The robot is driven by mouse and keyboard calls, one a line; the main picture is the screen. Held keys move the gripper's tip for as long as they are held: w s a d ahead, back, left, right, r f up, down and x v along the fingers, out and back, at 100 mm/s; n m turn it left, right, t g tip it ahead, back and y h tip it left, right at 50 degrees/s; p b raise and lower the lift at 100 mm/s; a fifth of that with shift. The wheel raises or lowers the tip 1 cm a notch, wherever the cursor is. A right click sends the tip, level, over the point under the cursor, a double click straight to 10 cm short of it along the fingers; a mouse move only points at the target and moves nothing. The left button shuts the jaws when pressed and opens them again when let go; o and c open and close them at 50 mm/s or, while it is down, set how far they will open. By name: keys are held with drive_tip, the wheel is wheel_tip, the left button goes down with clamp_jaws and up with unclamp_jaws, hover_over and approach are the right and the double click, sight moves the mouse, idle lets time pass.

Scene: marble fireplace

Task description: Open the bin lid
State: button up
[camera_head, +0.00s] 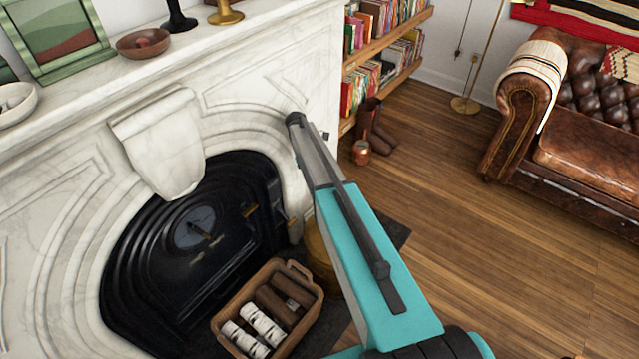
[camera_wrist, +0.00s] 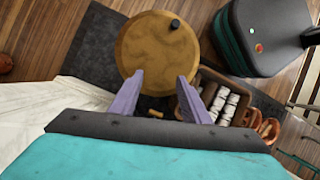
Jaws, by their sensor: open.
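The bin is a round, golden-brown container with a flat lid (camera_wrist: 150,45) in the wrist view. The lid looks closed and has a small dark knob (camera_wrist: 175,24) near its far right edge. My gripper (camera_wrist: 160,76) is open and empty, its two purple fingers apart and overlapping the near part of the lid in the picture. The knob is beyond the fingertips, and I cannot tell the height gap. In the head view the bin (camera_head: 318,250) is mostly hidden behind my teal arm, and the fingers are not visible.
A basket (camera_head: 311,285) of logs stands beside the bin, in front of the black fireplace (camera_head: 200,240). The white marble surround (camera_head: 235,105) rises close to my arm. A dark hearth mat (camera_wrist: 95,45) lies under the bin. Open wooden floor (camera_head: 470,210) extends right toward a leather sofa (camera_head: 585,145).

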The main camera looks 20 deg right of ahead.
drive_tip(key=s+a+r+b, duration=0.2)
drive_tip(key=s+r+b, duration=0.1)
drive_tip(key=s, duration=1.2)
drive_tip(key=shift+s+a+r, duration=0.15)
drive_tip(key=shift+s+r, duration=0.25)
idle(0.4)
idle(0.5)
drive_tip(key=s+a+f+m+y, duration=0.1)
drive_tip(key=s+a+f+m, duration=0.2)
drive_tip(key=s+f, duration=0.5)
drive_tip(key=s+a+f+m+g, duration=0.1)
drive_tip(key=s+a+f+m, duration=0.2)
drive_tip(key=s+f, duration=0.5)
drive_tip(key=s+a+f+m+y, duration=0.1)
drive_tip(key=s+a+f+m, duration=0.2)
drive_tip(key=s+f, duration=0.5)
drive_tip(key=shift+s+f+m+y, duration=0.3)
drive_tip(key=shift+s+m, duration=0.4)
drive_tip(key=shift+s, duration=3.7)
